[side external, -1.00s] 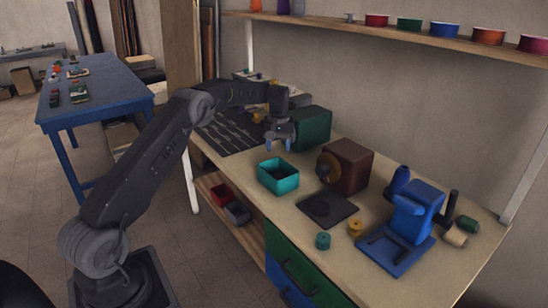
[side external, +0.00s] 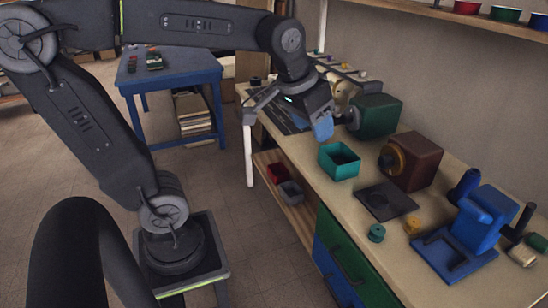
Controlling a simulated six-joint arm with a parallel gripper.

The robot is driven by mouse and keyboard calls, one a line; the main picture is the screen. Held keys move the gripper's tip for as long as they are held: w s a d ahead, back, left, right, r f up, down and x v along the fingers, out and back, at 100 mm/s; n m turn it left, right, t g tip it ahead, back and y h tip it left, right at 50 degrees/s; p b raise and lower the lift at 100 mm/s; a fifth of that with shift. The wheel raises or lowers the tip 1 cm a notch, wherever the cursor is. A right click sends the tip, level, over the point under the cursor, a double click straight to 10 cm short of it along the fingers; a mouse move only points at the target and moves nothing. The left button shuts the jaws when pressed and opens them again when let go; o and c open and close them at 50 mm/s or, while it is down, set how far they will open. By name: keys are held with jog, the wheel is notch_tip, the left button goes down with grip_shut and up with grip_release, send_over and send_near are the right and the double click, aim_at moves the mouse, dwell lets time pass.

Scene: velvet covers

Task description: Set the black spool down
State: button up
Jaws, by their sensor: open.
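My gripper (side external: 286,118) is open above the left part of the workbench, its two fingers spread wide. The blue pad (side external: 323,127) of one finger shows. I see nothing between the fingers. A small dark object (side external: 255,81) stands at the far left end of the bench, behind the gripper; it may be the black spool, but it is too small to be sure. A dark square pad (side external: 398,198) with a round dark patch lies flat on the bench, to the right of the gripper and apart from it.
A teal open box (side external: 340,174) stands just right of the gripper. A green block (side external: 377,115) and a brown block with a yellow wheel (side external: 418,160) stand behind. A teal spool (side external: 376,233), a yellow spool (side external: 413,225) and a blue machine (side external: 472,230) are farther right.

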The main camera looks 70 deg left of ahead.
jog(key=s+d+f+m+t, duration=0.1)
jog(key=s+f, duration=0.3)
jog(key=s, duration=0.4)
jog(key=shift+s+d+m, duration=0.35)
jog(key=shift+d+m, duration=0.15)
jog(key=shift+d, duration=0.35)
